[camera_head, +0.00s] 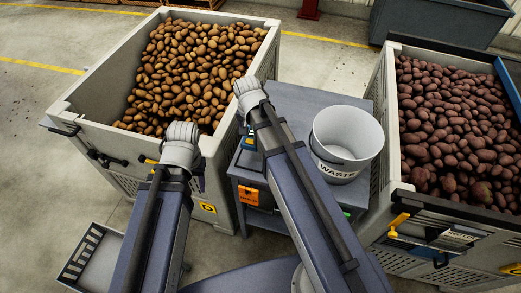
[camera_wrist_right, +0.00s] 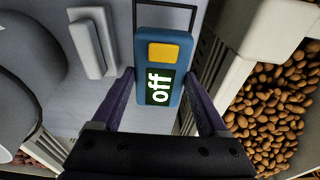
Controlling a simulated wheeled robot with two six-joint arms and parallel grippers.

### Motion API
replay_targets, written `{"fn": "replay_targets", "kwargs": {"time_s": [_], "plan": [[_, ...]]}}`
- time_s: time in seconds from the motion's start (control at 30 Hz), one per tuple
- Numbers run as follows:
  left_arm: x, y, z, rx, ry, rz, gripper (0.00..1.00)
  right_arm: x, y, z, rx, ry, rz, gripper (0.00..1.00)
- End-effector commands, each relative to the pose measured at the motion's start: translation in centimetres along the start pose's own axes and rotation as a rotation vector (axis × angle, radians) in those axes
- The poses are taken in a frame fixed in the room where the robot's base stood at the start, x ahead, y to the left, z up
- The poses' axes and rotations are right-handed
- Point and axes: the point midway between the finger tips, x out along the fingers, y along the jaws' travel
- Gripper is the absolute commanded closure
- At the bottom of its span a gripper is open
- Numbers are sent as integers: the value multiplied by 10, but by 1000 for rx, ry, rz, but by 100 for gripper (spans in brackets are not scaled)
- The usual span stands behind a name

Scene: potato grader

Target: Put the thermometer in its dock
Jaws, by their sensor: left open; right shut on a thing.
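The thermometer is a blue handheld device (camera_wrist_right: 158,40) with a yellow button and a dark screen reading "off". In the right wrist view it sits between the two fingers of my right gripper (camera_wrist_right: 158,76), which is shut on it. In the head view a bit of its blue and yellow (camera_head: 248,143) shows beside my right arm, above the grey cart. A pale grey block (camera_wrist_right: 92,42) stands beside it in the wrist view; I cannot tell whether this is the dock. My left gripper (camera_head: 198,182) is open at the front of the left crate, its fingers mostly hidden by its wrist.
The grey cart (camera_head: 295,97) carries a white bin marked WASTE (camera_head: 350,120). A crate (camera_head: 103,73) of light brown potatoes stands left, a crate (camera_head: 388,90) of dark reddish potatoes right. A grey tray (camera_head: 92,262) is at lower left. Open floor lies at far left.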

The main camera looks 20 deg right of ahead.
Motion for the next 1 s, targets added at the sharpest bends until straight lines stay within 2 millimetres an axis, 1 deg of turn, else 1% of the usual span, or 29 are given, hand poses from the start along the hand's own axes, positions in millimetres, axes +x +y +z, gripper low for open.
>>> {"fn": "replay_targets", "kwargs": {"time_s": [0.13, 0.27, 0.37, 0.53, 0.63, 0.7, 0.87, 1.0], "plan": [[1, 0, 0, 0, 0, 0, 50, 1, -1, 1, 5, 1, 1, 86], [10, 1, 0, 0, 0, 0, 50, 10, -1, 2, 5, 1, 1, 86], [23, 2, -1, 0, 0, 0, 50, 22, -1, 4, 5, 1, 0, 86], [50, 5, -3, 0, 0, 0, 50, 50, -1, 8, 4, 0, 0, 86], [62, 6, -4, 0, 0, 0, 50, 62, -1, 10, 4, 0, 0, 86], [65, 6, -4, 0, 0, 0, 50, 64, -1, 10, 4, 0, 0, 86], [63, 6, -4, 0, 0, 0, 50, 63, -1, 10, 4, 0, 0, 86], [74, 7, -4, 0, 0, 0, 50, 73, -1, 12, 4, 0, 0, 86]]}}
